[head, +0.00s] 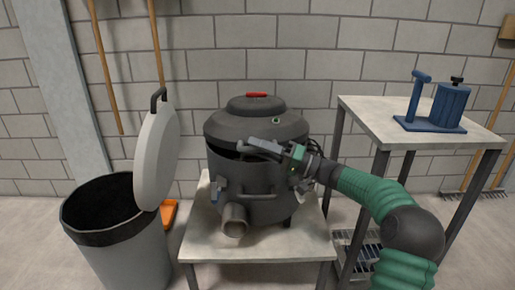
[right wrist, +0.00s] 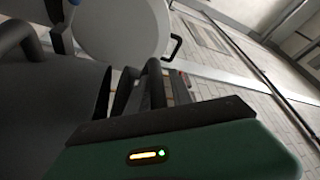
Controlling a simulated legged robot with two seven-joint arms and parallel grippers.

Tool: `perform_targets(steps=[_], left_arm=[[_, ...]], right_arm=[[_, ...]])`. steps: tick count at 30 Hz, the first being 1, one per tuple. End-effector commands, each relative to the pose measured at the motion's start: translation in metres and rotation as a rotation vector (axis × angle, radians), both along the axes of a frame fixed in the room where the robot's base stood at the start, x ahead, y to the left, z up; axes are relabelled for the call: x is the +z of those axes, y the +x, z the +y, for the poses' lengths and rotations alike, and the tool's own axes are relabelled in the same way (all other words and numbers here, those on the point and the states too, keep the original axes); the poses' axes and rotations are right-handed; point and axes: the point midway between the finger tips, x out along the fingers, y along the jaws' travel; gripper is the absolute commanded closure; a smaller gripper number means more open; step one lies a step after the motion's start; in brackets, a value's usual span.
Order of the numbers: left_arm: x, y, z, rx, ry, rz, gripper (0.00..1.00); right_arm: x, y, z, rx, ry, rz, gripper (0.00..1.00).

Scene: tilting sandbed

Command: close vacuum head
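The vacuum is a dark grey drum (head: 258,205) with a front hose port, standing on a low table. Its domed vacuum head (head: 256,122) with a red top handle sits over the drum. A dark gap shows under the head's rim at the left, so the head looks slightly raised there. My right gripper (head: 262,147) is at the front of the vacuum, just below the head's rim. Its dark fingers (right wrist: 150,88) show in the right wrist view, but their opening and any contact are unclear. My left gripper is not in view.
A grey bin (head: 130,250) with its pale lid (head: 157,155) raised stands at the left, close to the low table (head: 205,248). A taller table (head: 365,110) at the right bears a blue device (head: 450,107). A block wall stands behind.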

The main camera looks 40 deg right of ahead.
Motion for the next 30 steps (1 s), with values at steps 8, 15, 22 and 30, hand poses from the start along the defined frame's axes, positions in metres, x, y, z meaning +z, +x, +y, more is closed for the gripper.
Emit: perform_targets(steps=[8,15,22,30], left_arm=[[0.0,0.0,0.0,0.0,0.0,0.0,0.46],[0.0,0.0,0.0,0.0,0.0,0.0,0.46],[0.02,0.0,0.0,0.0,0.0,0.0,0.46],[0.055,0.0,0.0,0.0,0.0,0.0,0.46]], right_arm=[[0.001,0.001,0.0,-0.002,-0.002,-0.002,0.6],[0.002,0.0,0.0,-0.001,-0.003,-0.003,0.6],[0.0,-0.027,-0.017,-0.006,0.001,-0.001,0.6],[-0.018,-0.094,-0.059,-0.011,0.002,-0.001,0.6]])
